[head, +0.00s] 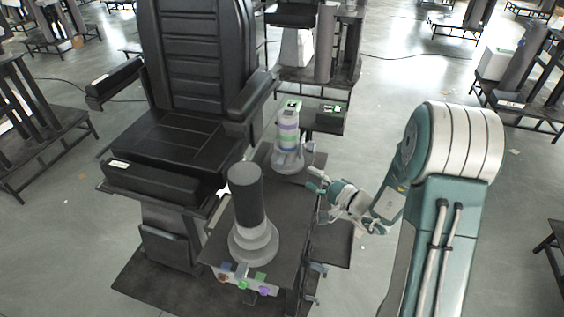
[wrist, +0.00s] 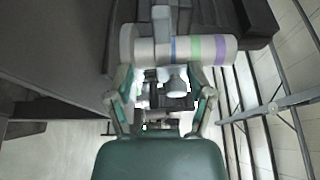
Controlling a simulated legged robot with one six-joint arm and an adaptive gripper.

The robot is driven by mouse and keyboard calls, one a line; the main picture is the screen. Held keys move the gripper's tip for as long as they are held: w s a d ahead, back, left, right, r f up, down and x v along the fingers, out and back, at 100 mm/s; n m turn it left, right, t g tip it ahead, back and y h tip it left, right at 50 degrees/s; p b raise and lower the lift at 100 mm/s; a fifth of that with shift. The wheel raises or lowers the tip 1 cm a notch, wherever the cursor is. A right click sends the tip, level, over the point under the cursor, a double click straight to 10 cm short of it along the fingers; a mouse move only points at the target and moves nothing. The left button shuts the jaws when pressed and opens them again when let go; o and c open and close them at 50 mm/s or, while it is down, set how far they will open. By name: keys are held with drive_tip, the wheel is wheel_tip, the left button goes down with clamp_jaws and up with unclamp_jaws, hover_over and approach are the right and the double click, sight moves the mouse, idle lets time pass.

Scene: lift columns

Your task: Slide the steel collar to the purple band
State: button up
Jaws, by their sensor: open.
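In the head view, a pale column with a purple band (head: 288,126) and green bands stands on a round light base (head: 287,162) at the back of a dark bench. The steel collar cannot be told apart surely from the pale column and base. My gripper (head: 317,183) is open, to the right of and slightly nearer than this base. In the wrist view, the column lies across the picture with blue, green (wrist: 195,49) and purple bands, purple toward the right end. My gripper's fingers (wrist: 160,85) are spread below it, with a small grey knob between them in the picture.
A dark column (head: 246,190) on a stepped grey base stands nearer on the bench (head: 285,228). Colored knobs line the bench's front edge. A black chair (head: 195,110) stands close on the left. Open floor lies to the right, beyond my arm.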

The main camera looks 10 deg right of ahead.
sight(285, 164)
drive_tip(key=x, duration=1)
drive_tip(key=shift+a, duration=0.2)
